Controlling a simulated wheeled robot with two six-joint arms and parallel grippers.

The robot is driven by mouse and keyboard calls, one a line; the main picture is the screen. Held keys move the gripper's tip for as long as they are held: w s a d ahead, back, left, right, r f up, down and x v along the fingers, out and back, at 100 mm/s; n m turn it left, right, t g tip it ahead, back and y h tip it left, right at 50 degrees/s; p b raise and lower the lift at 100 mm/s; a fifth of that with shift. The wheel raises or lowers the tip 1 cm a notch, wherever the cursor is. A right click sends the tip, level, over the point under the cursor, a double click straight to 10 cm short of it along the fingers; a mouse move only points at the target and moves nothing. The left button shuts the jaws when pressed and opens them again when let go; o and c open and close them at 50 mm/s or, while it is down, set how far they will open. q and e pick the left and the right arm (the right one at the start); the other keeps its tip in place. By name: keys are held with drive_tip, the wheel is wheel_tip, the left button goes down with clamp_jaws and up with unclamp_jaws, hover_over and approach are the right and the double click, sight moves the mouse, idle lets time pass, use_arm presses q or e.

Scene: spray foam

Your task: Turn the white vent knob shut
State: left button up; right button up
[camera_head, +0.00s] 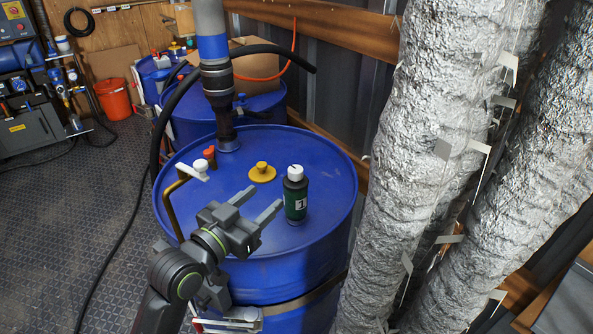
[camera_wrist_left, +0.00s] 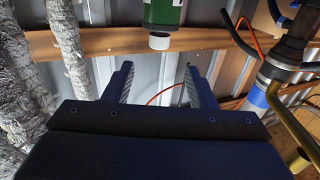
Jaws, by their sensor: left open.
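A white knob with a lever-like arm (camera_head: 194,170) stands at the left rim of the blue drum (camera_head: 325,215), by a bent brass pipe. A red knob (camera_head: 209,153) is just behind it. My left gripper (camera_head: 268,196) is open and empty over the front of the drum top, to the right of the white knob and apart from it. Its fingers point toward the back right, near a dark green bottle (camera_head: 296,200) with a white cap. In the left wrist view, the open fingers (camera_wrist_left: 158,68) show below the upside-down bottle (camera_wrist_left: 162,12). My right gripper is not in view.
A yellow cap (camera_head: 262,173) sits mid-drum. A blue and grey pump tube (camera_head: 212,50) with a black hose rises from the drum's back. Silver foil ducts (camera_head: 405,150) stand close on the right. More blue drums are behind. Open floor (camera_head: 95,185) lies left.

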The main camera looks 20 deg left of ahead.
sight(291, 175)
use_arm(q)
drive_tip(key=p+x, duration=0.1)
drive_tip(key=x, duration=1.1)
drive_tip(key=shift+w, duration=0.1)
drive_tip(key=shift+c, duration=0.2)
